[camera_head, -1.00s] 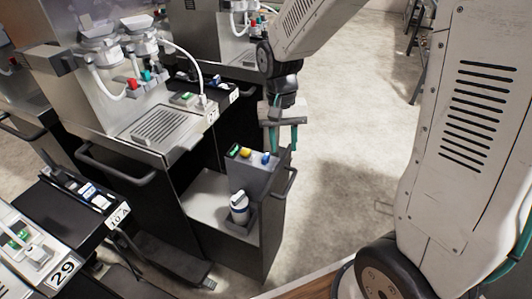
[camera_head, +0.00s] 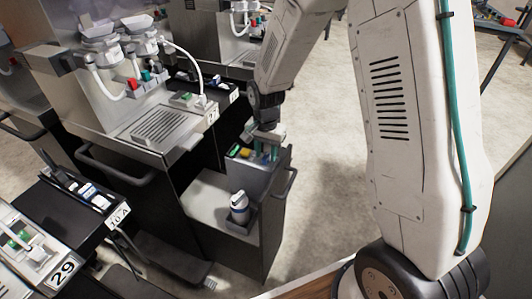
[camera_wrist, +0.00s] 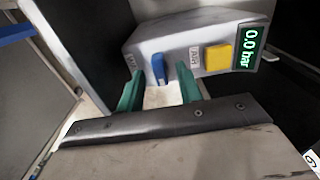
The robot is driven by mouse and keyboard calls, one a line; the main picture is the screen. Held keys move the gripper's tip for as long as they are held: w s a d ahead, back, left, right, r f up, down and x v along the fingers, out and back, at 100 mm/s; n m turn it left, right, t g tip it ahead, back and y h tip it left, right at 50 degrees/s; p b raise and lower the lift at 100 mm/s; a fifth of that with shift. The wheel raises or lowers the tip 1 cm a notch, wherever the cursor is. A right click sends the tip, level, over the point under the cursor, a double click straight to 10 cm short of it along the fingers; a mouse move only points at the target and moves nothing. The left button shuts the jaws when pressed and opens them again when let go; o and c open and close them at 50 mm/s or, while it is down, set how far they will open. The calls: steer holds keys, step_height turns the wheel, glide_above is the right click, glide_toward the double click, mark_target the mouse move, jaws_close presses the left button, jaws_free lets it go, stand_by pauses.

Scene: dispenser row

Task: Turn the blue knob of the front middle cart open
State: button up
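The blue knob (camera_wrist: 158,68) sits on the sloped grey control panel (camera_wrist: 140,41) of the front middle cart, pointing roughly up and down in the wrist view. My gripper (camera_wrist: 160,80) is open, with its teal fingers on either side of the knob. I cannot tell whether either finger touches it. In the head view my gripper (camera_head: 267,150) is over the right part of the panel (camera_head: 248,174), and its fingers partly cover the blue knob.
A yellow knob (camera_wrist: 218,57) and a green display (camera_wrist: 249,49) reading 0.0 bar are right of the blue knob. A white canister (camera_head: 239,207) stands on the cart's lower shelf. A handle (camera_head: 286,182) is on the cart's right side. Open floor (camera_head: 325,150) lies to the right.

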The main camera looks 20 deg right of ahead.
steer(key=shift+f, duration=0.3)
jaws_close()
